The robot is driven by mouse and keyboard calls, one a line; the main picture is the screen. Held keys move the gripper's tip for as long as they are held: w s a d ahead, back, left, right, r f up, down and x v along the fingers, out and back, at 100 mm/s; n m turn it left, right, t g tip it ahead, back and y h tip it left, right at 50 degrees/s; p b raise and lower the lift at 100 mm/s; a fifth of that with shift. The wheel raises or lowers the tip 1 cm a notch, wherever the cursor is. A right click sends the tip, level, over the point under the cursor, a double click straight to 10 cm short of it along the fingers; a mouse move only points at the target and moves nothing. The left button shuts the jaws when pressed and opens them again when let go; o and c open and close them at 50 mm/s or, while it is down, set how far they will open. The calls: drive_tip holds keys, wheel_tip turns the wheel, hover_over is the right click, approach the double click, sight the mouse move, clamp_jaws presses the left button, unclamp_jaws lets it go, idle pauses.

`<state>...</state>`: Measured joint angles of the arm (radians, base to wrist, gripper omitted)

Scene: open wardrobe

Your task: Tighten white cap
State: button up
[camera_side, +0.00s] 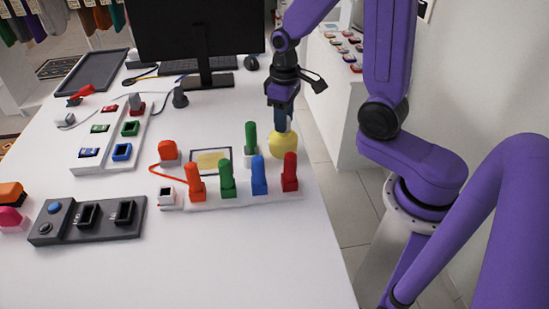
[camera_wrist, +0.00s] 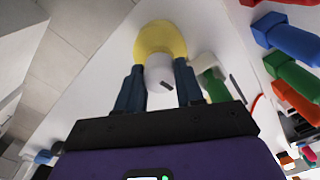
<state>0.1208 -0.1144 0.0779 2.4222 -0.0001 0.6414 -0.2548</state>
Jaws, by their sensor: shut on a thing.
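The white cap (camera_wrist: 157,74) sits at the end of a rounded yellow body (camera_wrist: 160,37) in the wrist view. My gripper (camera_wrist: 159,86) has a dark blue finger on each side of the cap and is shut on it. In the side view my gripper (camera_side: 281,124) points down onto the yellow body (camera_side: 283,146), near the table's right edge. There the fingers hide the cap. How tightly the cap sits on the body cannot be told.
Red, blue, green and orange pegs stand in a white rack (camera_side: 240,198) just in front. A green peg (camera_side: 250,136) in a white holder stands close to the left of my gripper. A monitor (camera_side: 200,30) stands behind. The table's right edge (camera_side: 328,215) is near.

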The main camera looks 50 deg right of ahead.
drive_tip(key=m, duration=0.4)
clamp_jaws()
drive_tip(key=m, duration=0.8)
drive_tip(key=shift+m, duration=0.3)
drive_tip(key=m, duration=0.4)
drive_tip(key=shift+f+m, duration=0.1)
drive_tip(key=shift+m, duration=0.2)
drive_tip(key=o, duration=1.4)
unclamp_jaws()
drive_tip(key=shift+r, duration=4.05)
